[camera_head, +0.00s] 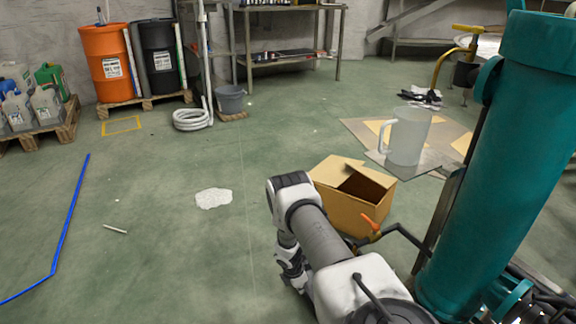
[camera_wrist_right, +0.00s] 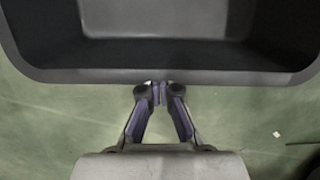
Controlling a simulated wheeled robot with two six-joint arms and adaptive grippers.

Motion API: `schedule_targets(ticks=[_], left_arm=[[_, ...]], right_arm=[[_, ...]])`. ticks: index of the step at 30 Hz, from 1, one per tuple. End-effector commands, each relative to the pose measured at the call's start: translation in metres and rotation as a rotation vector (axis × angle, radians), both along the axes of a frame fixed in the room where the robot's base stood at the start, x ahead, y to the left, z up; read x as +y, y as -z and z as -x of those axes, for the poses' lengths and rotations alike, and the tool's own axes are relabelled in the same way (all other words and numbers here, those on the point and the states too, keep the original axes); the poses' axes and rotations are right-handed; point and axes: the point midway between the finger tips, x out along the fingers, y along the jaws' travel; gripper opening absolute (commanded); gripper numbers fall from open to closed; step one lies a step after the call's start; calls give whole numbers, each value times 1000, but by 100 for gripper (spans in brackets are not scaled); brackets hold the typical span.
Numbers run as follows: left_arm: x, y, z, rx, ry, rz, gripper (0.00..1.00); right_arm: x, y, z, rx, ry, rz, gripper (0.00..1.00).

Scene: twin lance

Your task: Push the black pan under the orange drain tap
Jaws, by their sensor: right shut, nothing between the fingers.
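The black pan (camera_wrist_right: 228,54) fills the top of the right wrist view, its near wall running across the picture. My right gripper (camera_wrist_right: 159,90) is shut and empty, fingertips together at the middle of that wall's lower edge. I cannot tell whether they touch it. In the head view my right arm bends down to the floor; its fingers and the pan are hidden there. The orange drain tap (camera_head: 370,223) shows in the head view just right of my arm, in front of a cardboard box and near the teal tank. My left gripper is not in view.
The teal tank (camera_head: 512,150) stands at the right. An open cardboard box (camera_head: 350,211) is behind the tap. A translucent jug (camera_head: 409,137) stands beyond it.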

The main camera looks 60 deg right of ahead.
Motion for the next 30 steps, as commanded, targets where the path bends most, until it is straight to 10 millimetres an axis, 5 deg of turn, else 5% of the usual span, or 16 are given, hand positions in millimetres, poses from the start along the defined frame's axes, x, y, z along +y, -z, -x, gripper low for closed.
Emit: schedule_targets(ticks=[11,17,24,30], left_arm=[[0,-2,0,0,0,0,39],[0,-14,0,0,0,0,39],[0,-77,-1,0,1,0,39],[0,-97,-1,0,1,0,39]], right_arm=[[2,-1,-2,0,-1,0,0],[26,-3,-14,1,-1,-2,0],[40,-71,-24,1,4,-3,0],[47,-97,-28,1,5,-3,0]])
